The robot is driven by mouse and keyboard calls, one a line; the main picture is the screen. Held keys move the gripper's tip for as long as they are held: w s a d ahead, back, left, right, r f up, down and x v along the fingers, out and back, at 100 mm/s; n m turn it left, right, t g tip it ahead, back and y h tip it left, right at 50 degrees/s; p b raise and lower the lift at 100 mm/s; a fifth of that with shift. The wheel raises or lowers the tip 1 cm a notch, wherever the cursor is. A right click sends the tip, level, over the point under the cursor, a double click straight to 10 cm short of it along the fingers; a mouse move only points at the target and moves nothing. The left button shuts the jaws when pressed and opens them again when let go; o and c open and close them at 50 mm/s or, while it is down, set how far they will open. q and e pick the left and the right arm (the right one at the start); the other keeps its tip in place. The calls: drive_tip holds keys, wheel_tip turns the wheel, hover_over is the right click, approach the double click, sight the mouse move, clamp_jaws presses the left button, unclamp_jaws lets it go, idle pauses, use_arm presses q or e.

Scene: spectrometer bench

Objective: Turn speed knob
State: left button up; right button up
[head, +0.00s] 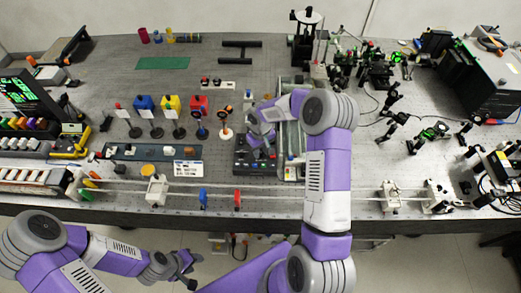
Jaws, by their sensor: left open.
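A dark control box (241,168) with small knobs and buttons on its top sits near the bench's front middle. I cannot tell which of these is the speed knob. My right gripper (261,145) is over the box's upper part, pointing down and hiding some of its top. Its fingers are too small and shaded to show whether they are open or touching a knob. My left gripper (187,273) is open, low in front of the bench edge and away from the box.
A row of coloured holders on posts, including a red one (198,104), stands left of the box. A white label card (188,168) and a long rail with a red mount (237,199) lie nearby. Optical mounts crowd the right side. The bench's far middle is fairly clear.

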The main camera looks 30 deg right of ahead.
drive_tip(key=shift+s+f, duration=0.15)
drive_tip(key=shift+f, duration=0.1)
drive_tip(key=shift+c, duration=0.8)
clamp_jaws()
